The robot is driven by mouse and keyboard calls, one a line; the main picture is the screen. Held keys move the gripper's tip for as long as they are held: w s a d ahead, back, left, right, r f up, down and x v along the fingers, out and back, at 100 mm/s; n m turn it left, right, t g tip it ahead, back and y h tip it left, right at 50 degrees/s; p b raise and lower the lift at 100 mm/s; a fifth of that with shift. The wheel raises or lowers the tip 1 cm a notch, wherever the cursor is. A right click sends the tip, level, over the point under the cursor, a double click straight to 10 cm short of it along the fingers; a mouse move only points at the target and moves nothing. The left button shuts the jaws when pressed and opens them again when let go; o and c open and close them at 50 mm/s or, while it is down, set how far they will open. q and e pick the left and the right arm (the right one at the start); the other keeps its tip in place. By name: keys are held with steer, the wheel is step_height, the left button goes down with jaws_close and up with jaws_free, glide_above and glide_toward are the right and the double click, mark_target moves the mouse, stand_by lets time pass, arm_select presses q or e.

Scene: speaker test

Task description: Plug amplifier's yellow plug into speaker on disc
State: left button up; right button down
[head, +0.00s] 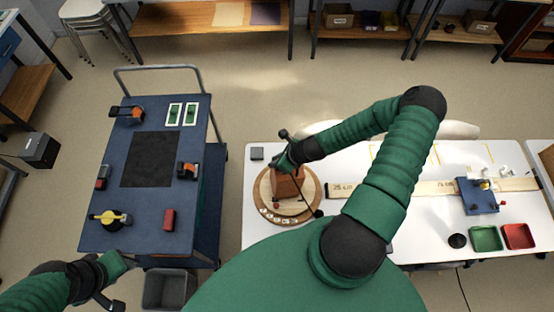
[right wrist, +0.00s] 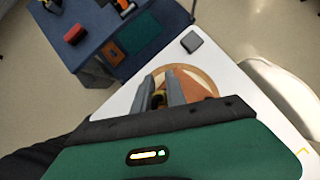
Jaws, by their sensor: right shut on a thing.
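The speaker (head: 286,187) is a brown box on a round wooden disc (head: 313,190) on the white table. My right gripper (head: 287,168) is over the speaker. In the right wrist view the right gripper (right wrist: 160,92) is shut on a small yellow piece (right wrist: 158,100), which looks like the yellow plug, mostly hidden between the fingers. The disc also shows there (right wrist: 203,78), behind the fingers. I cannot tell whether the plug touches the speaker. My left gripper (head: 124,262) is by the blue cart's near edge; its fingers are unclear. I cannot surely identify the amplifier.
A blue cart (head: 110,235) with clamps and a black mat (head: 150,160) stands left. A blue device (head: 478,197), a green tray (head: 486,238) and a red tray (head: 518,236) are at the table's right. A small grey block (head: 257,153) lies near the disc.

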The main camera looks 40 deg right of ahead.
steer(key=shift+w+a, duration=0.1)
steer(key=shift+a, duration=0.15)
arm_select(q)
steer(key=shift+w+a+f, duration=0.15)
steer(key=shift+a, duration=0.4)
steer(key=shift+d, duration=0.1)
arm_select(e)
steer(key=shift+d, duration=0.1)
steer(key=c, duration=1.3)
jaws_free()
steer(key=shift+d+f, duration=0.15)
steer(key=shift+d, duration=0.2)
arm_select(q)
steer(key=shift+d, duration=0.45)
steer(key=shift+a, duration=0.3)
arm_select(e)
steer(key=shift+a, duration=0.3)
steer(key=shift+r, duration=0.2)
